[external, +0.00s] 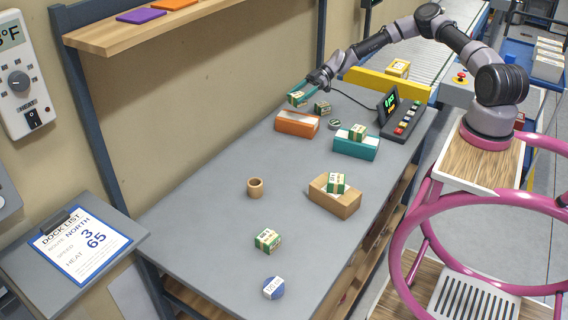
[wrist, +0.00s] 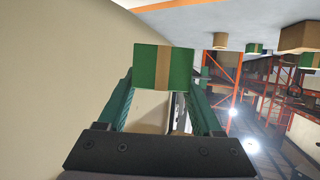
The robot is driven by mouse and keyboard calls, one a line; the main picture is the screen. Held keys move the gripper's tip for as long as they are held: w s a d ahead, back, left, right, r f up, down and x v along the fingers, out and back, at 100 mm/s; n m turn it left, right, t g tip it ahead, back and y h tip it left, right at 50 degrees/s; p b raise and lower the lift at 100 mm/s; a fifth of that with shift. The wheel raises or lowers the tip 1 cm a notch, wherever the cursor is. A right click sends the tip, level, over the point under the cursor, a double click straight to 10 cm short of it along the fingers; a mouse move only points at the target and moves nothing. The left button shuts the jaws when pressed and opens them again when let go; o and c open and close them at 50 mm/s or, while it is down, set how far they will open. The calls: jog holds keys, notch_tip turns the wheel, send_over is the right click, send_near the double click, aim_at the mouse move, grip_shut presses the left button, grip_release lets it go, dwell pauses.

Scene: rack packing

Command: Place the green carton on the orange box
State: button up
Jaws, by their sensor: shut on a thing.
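The green carton (external: 297,99) is held by my gripper (external: 305,88) above the orange box (external: 297,124) at the far end of the grey bench. A gap shows between the carton and the box. In the wrist view the carton (wrist: 148,68), green with a tan stripe, sits between both teal fingers (wrist: 163,85). The orange box has an open top with a pale inside; its full interior is hard to see. It is not clearly visible in the wrist view.
Close right of the orange box are a small carton (external: 322,108) and a round tin (external: 334,124). A teal box (external: 356,149) and a cardboard box (external: 334,202) each hold a green carton. A control console (external: 401,113) stands at the right. A tape roll (external: 255,187) lies mid-bench.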

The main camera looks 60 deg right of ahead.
aim_at(298, 117)
jog(key=shift+f, duration=3.05)
jog(key=shift+f, duration=0.1)
jog(key=o, duration=1.4)
jog(key=shift+o, duration=0.2)
